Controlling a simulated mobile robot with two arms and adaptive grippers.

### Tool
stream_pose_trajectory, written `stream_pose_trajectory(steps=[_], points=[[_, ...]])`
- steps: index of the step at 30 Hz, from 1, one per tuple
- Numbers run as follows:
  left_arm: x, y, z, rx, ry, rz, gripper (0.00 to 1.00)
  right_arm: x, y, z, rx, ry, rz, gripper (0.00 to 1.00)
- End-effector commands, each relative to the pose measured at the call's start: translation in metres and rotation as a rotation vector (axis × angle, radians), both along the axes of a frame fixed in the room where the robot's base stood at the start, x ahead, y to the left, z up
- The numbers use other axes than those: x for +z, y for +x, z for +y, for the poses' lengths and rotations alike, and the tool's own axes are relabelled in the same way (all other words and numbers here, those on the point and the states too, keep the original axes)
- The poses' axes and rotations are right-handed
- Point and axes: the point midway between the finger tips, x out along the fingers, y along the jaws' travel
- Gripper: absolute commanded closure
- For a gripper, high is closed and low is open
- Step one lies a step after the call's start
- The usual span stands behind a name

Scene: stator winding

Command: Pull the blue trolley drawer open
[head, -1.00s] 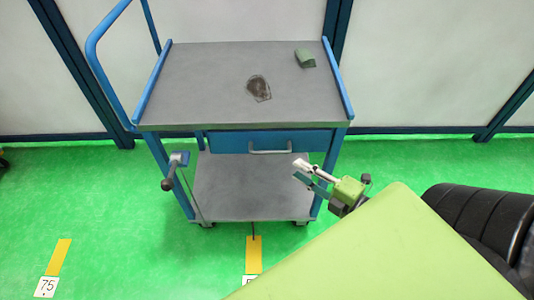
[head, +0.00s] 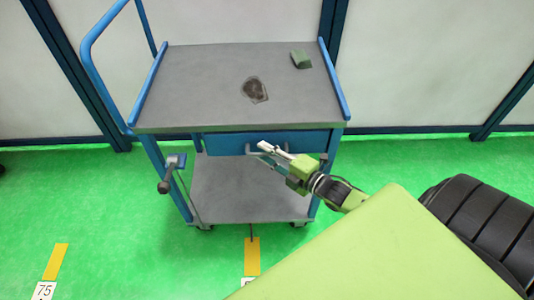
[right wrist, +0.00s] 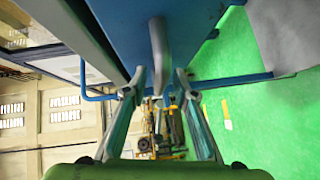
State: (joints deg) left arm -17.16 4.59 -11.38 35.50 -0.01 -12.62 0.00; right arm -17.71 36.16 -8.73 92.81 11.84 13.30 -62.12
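The blue trolley drawer (head: 224,143) sits under the grey trolley top and looks closed in the head view. Its grey bar handle (head: 249,151) is partly hidden behind my right gripper (head: 263,155). In the right wrist view, the handle (right wrist: 159,50) stands out from the blue drawer front (right wrist: 125,28). My right gripper (right wrist: 160,88) has its fingers apart, one on each side of the handle's line. The handle lies just ahead of or between the fingertips; I cannot tell whether they touch it.
The trolley's grey top (head: 195,85) carries a dark patch-like item (head: 255,90) and a small green block (head: 300,60). A lower shelf (head: 235,195) lies below the drawer. A crank-like part (head: 168,175) stands at the left front. Green floor in front is clear.

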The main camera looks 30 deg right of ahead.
Motion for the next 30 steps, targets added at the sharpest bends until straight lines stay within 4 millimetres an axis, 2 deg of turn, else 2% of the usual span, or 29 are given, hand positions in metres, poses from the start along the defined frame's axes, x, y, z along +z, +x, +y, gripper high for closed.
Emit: stream_pose_trajectory(steps=[5,8,15,19,23,30], points=[[0.0,0.0,0.0,0.0,0.0,0.0,0.6,0.0,0.0,0.0,0.0,0.0,0.001,0.74],[0.0,0.0,0.0,0.0,0.0,0.0,0.6,0.0,0.0,0.0,0.0,0.0,0.001,1.0],[0.001,0.0,0.0,0.0,0.0,0.0,0.6,0.0,-0.001,0.001,0.0,0.001,0.001,1.0],[0.007,0.0,0.0,-0.001,0.0,0.0,0.6,0.001,-0.01,0.005,-0.001,0.002,0.004,1.0],[0.02,0.0,0.0,-0.001,-0.001,0.0,0.6,0.002,-0.029,0.017,-0.002,0.005,0.007,1.0],[0.05,0.0,-0.001,-0.002,-0.001,0.0,0.6,0.003,-0.087,0.052,-0.004,0.006,0.01,1.0]])
